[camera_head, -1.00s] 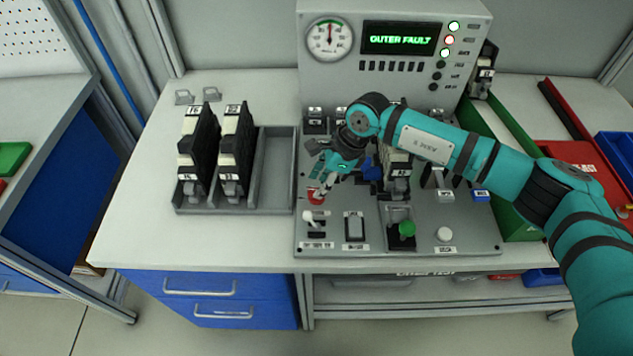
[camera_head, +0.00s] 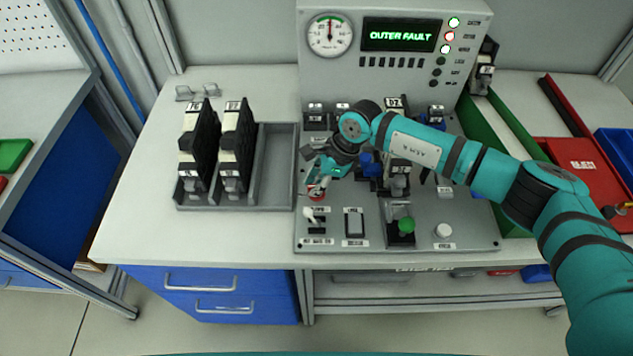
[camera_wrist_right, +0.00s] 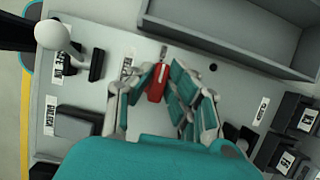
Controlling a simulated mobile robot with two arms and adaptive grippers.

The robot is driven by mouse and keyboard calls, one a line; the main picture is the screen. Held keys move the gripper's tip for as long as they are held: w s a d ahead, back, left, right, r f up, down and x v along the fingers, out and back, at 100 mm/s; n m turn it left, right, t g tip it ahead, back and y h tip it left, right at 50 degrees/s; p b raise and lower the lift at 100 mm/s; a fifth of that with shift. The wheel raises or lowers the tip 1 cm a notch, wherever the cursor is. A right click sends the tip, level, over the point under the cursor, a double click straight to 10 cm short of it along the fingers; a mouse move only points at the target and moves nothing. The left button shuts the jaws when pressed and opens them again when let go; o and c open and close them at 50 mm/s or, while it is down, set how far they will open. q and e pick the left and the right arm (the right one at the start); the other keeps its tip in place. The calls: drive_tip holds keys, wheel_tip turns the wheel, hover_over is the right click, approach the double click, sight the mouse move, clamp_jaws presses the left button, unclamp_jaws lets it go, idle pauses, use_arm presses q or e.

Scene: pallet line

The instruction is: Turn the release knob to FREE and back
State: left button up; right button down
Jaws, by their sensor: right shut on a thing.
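The red release knob (camera_head: 316,194) is at the left edge of the sloped grey control panel (camera_head: 375,232). My right gripper (camera_head: 319,187) reaches down over it from the right, and its fingers are shut on the knob. In the right wrist view the red knob (camera_wrist_right: 156,84) shows between the teal finger pads of the gripper (camera_wrist_right: 163,92). The knob's markings are not readable, so I cannot tell its setting. My left gripper is not in view.
A white-tipped lever (camera_head: 309,213), a rocker switch (camera_head: 354,224) and a green knob (camera_head: 406,225) sit close by. The display (camera_head: 400,35) reads OUTER FAULT. A grey tray (camera_head: 277,197) with two black-and-white modules stands left of the panel.

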drive_tip(key=shift+m, duration=0.4)
drive_tip(key=shift+m+t+b, duration=0.35)
drive_tip(key=shift+m+t, duration=0.15)
drive_tip(key=shift+m, duration=0.5)
drive_tip(key=m+t+b, duration=0.1)
drive_tip(key=m, duration=0.1)
drive_tip(key=shift+m, duration=0.3)
drive_tip(key=m+t+h+b, duration=0.1)
drive_tip(key=m+b, duration=0.1)
drive_tip(key=m, duration=0.1)
drive_tip(key=shift+w+f, duration=0.1)
drive_tip(key=shift+m+t+h+b, duration=0.5)
drive_tip(key=shift+m+b, duration=0.8)
drive_tip(key=shift+m, duration=0.4)
drive_tip(key=shift+r, duration=0.2)
drive_tip(key=c, duration=1.3)
unclamp_jaws()
